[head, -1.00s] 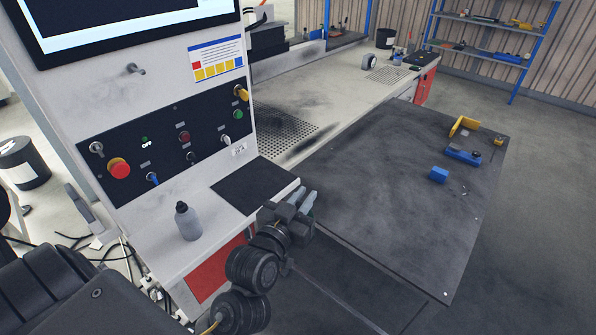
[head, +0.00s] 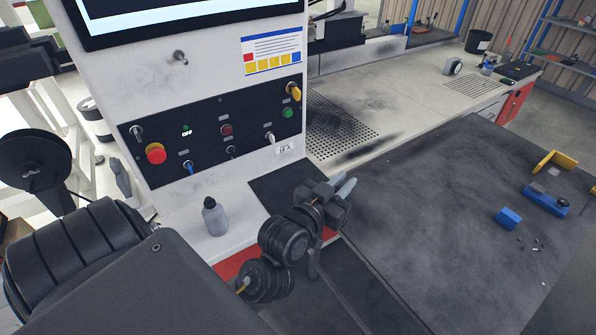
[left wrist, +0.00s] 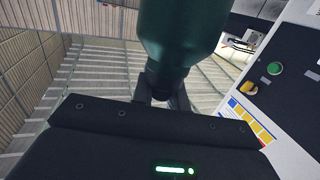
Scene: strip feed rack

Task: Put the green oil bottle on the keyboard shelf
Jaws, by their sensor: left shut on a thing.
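The keyboard shelf (head: 195,232) is the pale ledge under the control panel, with a dark mat (head: 280,183) on its right part. My left gripper (head: 345,190) is above the right end of the shelf, by the mat. In the left wrist view, the dark green oil bottle (left wrist: 178,30) is large and close, its narrow part between the fingers of my left gripper (left wrist: 163,100), which is shut on it. Its far end runs out of that picture. I cannot make the green bottle out in the head view. My right gripper is not in view.
A grey bottle with a black cap (head: 215,216) stands on the shelf's left part. The control panel (head: 215,130), with a red button and switches, rises behind.

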